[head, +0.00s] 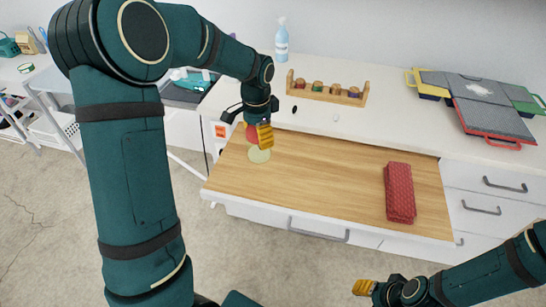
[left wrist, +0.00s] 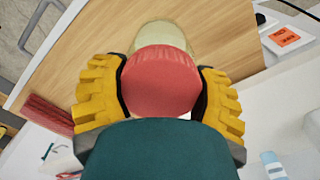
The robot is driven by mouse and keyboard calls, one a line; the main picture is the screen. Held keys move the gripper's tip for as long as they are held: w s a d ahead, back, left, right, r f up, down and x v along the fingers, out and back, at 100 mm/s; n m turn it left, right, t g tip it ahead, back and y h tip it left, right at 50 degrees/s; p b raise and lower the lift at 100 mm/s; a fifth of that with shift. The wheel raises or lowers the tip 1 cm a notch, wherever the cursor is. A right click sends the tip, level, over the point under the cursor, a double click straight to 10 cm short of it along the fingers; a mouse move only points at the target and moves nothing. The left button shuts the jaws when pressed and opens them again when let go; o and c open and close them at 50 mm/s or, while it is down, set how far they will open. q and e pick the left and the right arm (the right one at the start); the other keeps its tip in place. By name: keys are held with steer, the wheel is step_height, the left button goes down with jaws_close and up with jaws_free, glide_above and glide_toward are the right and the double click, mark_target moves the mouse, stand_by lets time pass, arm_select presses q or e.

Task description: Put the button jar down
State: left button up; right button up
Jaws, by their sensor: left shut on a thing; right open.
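The button jar (head: 251,133) shows as a red rounded shape between the yellow fingers of my left gripper (head: 258,135). In the left wrist view the red part (left wrist: 160,82) fills the space between both fingers (left wrist: 162,95), which are shut on it. A pale yellow-green round shape (head: 259,155) shows just below it over the left part of the wooden board; I cannot tell whether it is the jar's body or a separate mat. My right gripper (head: 366,287) is low in the head view, open and empty, away from the counter.
The wooden board (head: 320,175) is mostly clear. A red textured box (head: 400,193) stands at its right. Behind are a wooden rack with several small jars (head: 327,88), a spray bottle (head: 282,38) and colored flat cases (head: 485,115).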

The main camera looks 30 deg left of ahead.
mark_target(259, 154)
arm_select(q)
step_height(259, 154, down, 8)
steer(key=shift+r+b, duration=0.2)
steer(key=shift+b, duration=0.5)
steer(key=shift+r, duration=0.1)
steer(key=o, duration=1.4)
step_height(259, 154, up, 12)
steer(key=shift+p, duration=1.2)
